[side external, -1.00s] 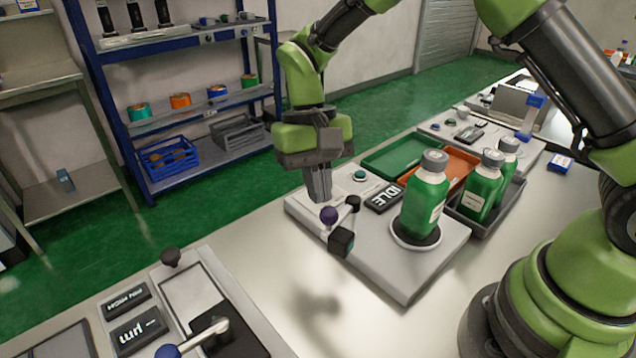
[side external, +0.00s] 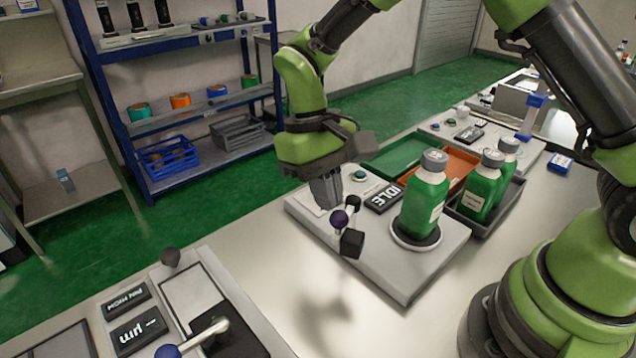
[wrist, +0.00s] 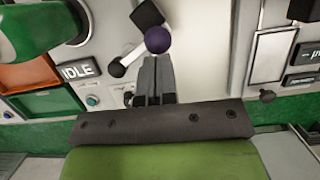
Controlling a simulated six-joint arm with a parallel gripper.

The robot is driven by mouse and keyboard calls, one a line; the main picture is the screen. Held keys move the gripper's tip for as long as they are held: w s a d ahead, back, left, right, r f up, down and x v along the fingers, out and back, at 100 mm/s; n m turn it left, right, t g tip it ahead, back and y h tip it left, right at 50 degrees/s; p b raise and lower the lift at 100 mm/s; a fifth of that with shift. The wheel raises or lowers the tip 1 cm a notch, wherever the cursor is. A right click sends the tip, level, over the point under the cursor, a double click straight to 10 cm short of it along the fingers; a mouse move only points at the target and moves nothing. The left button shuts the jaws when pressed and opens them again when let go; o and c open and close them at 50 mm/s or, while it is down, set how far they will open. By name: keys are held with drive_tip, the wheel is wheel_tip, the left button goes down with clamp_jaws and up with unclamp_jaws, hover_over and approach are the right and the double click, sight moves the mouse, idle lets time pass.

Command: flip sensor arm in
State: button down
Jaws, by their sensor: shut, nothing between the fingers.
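The sensor arm carries a purple ball knob (side external: 339,218) and a black block (side external: 351,243), on a grey base plate (side external: 400,283). In the wrist view the purple knob (wrist: 158,39) is at the fingertips, with the black block (wrist: 147,14) beyond it. My gripper (side external: 328,205) is shut and empty, fingers pointing down beside the knob. It appears to touch the knob, but I cannot be sure. A green bottle with a grey cap (side external: 425,200) stands upright on the round seat of the plate, right of the sensor arm. The display (side external: 384,198) reads IDLE.
A grey tray with green bottles (side external: 481,187) stands behind right. Green (side external: 395,157) and orange (side external: 452,165) trays lie behind the plate. Another device with a lever (side external: 210,335) is at the front left. The bench between the devices is clear.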

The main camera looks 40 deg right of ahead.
sight(362, 232)
drive_tip(key=n, duration=0.1)
drive_tip(key=s+n, duration=0.1)
drive_tip(key=s+n+h, duration=0.1)
drive_tip(key=shift+d+n, duration=0.25)
drive_tip(key=shift+n, duration=0.15)
drive_tip(key=n, duration=0.1)
drive_tip(key=s+d+n+h, duration=0.1)
drive_tip(key=shift+s+n, duration=0.25)
drive_tip(key=shift+n, duration=0.15)
drive_tip(key=shift+s+d+n+t+h, duration=0.15)
drive_tip(key=shift+s+d+n+t, duration=0.2)
drive_tip(key=shift+n, duration=0.55)
drive_tip(key=shift+s+d+n+t+h, duration=0.25)
drive_tip(key=shift+d+n, duration=0.2)
drive_tip(key=shift+n, duration=0.45)
drive_tip(key=shift+s+d+n+t+h, duration=0.1)
drive_tip(key=shift+s+d+n+t, duration=0.2)
drive_tip(key=shift+n, duration=0.6)
drive_tip(key=shift+d, duration=0.15)
drive_tip(key=w+a, duration=0.2)
drive_tip(key=a, duration=0.1)
drive_tip(key=shift+w+a+r, duration=0.15)
drive_tip(key=shift+r, duration=0.25)
drive_tip(key=v, duration=1)
drive_tip(key=shift+w, duration=0.15)
